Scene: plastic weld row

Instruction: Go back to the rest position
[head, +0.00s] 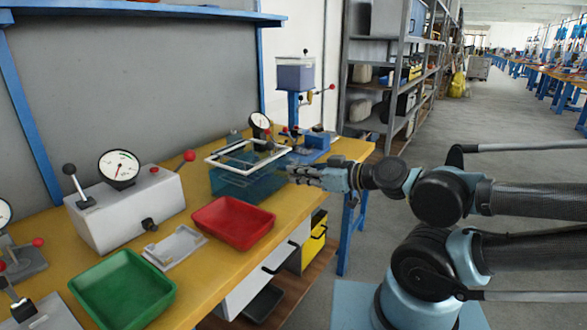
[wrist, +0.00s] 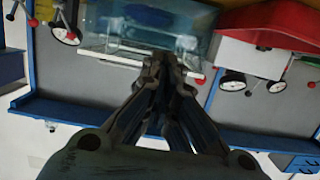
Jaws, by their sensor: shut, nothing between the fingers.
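My gripper (head: 296,174) is shut and empty. In the head view it is at the end of my arm, which reaches in from the right. It appears at the right side of a clear blue box with a white rim (head: 243,184) on the yellow workbench (head: 338,151). In the wrist view my gripper (wrist: 163,62) points up the picture with its fingers together, and the clear box (wrist: 142,28) shows just past the fingertips. I cannot tell whether the fingertips touch the box.
A red tray (head: 233,224), a green tray (head: 122,289) and a grey fixture (head: 175,246) lie on the bench. A white gauge machine (head: 125,208) stands left; a blue press (head: 296,105) stands behind. Shelving (head: 391,75) is at the back. The aisle floor (head: 480,115) is clear.

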